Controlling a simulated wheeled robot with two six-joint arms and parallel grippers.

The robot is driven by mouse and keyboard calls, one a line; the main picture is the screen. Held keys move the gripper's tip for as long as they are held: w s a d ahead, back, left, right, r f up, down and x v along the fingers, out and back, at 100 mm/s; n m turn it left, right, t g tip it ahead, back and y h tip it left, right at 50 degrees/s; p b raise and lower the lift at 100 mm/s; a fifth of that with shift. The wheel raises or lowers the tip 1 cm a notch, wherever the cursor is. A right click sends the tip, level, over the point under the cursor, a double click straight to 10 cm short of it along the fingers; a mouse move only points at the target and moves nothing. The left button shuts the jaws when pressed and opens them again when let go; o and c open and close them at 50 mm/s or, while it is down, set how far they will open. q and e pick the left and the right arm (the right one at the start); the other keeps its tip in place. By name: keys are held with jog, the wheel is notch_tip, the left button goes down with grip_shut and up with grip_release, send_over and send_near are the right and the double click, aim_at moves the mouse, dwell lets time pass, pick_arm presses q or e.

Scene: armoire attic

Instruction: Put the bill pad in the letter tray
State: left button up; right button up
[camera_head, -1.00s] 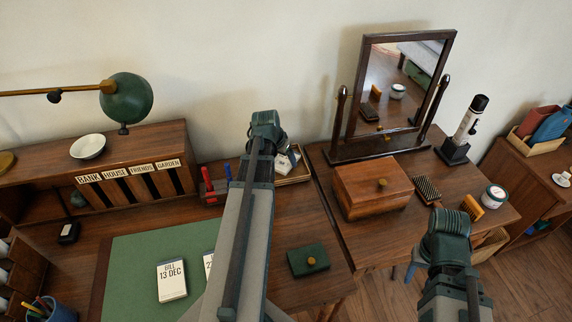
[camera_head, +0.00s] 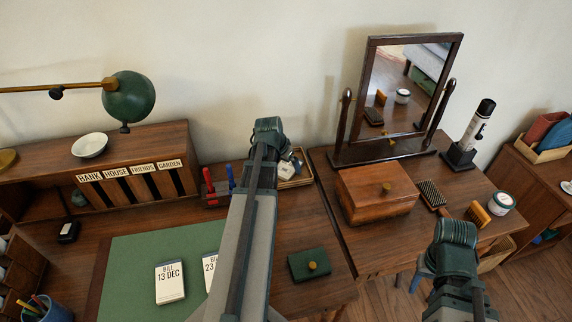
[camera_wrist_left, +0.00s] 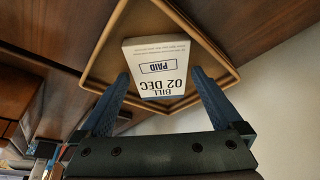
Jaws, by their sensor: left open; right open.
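A white bill pad (camera_wrist_left: 158,68), printed "BILL 02 DEC" and "PAID", lies in the wooden-rimmed letter tray (camera_wrist_left: 108,32). The tray (camera_head: 302,181) also shows in the head view, at the back of the desk, with the pad (camera_head: 286,171) partly hidden by my left arm. My left gripper (camera_wrist_left: 162,88) is open over the tray, its blue fingers apart on either side of the pad's near end. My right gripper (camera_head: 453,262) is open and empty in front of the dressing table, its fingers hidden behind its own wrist.
Two more bill pads, "13 DEC" (camera_head: 170,282) and "23" (camera_head: 209,268), lie on the green mat (camera_head: 130,255). A green box (camera_head: 308,264) sits near the desk's front edge. Red and blue upright items (camera_head: 218,187) stand left of the tray. A wooden box (camera_head: 376,195) and mirror (camera_head: 405,90) stand right.

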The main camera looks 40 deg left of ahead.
pick_arm(q)
jog(key=p+v, duration=1.1)
jog(key=v, duration=0.1)
pick_arm(e)
notch_tip(320, 180, up, 11)
jog(key=shift+r, duration=0.1)
pick_arm(q)
jog(key=shift+s+d, duration=0.1)
